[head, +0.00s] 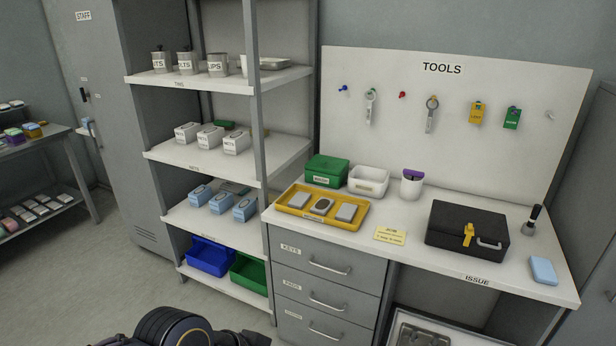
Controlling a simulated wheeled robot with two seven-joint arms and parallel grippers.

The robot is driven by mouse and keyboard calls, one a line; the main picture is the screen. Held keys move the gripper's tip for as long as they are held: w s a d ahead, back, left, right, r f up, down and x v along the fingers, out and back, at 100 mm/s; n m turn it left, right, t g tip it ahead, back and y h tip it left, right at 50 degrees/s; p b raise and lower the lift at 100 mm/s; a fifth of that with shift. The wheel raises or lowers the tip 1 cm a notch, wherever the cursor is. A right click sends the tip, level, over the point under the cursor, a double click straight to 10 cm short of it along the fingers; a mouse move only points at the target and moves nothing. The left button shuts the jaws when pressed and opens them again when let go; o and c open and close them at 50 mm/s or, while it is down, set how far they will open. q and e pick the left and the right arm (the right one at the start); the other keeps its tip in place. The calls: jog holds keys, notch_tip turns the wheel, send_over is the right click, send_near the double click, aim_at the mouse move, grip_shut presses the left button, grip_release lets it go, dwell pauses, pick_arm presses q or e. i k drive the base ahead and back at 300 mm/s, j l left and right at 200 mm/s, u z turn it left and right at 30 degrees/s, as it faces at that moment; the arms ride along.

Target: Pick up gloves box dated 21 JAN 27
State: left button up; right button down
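Three light-blue boxes stand in a row on the third shelf down of the grey rack: a left box (196,195), a middle box (221,203) and a right box (245,209). They look like glove boxes, but their print is too small to read, so I cannot tell which bears 21 JAN 27. A dark part of my own arm shows at the bottom edge, in front of and below the rack. No gripper fingers can be made out for either arm.
White boxes (210,137) stand on the shelf above the blue ones. Blue (210,257) and green (248,273) bins sit below. A rack post (256,100) rises right of the boxes. The workbench (400,262) with a yellow tray (361,222) adjoins on the right. Floor at left is clear.

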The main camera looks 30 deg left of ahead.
aim_at(202, 194)
jog(key=i+j+u, duration=0.1)
jog(key=j, duration=0.45)
jog(key=i+j, duration=0.1)
jog(key=j, duration=0.4)
jog(key=i+j+u, duration=0.15)
jog(key=j, duration=0.4)
jog(key=i+j+u, duration=0.1)
jog(key=j, duration=0.4)
jog(key=i+j, duration=0.15)
jog(key=j, duration=0.4)
jog(key=i+j+u, duration=0.15)
jog(key=j, duration=0.35)
jog(key=i+j+u, duration=0.1)
jog(key=j, duration=0.35)
jog(key=i+j, duration=0.3)
jog(key=j, duration=0.2)
jog(key=k+u, duration=0.05)
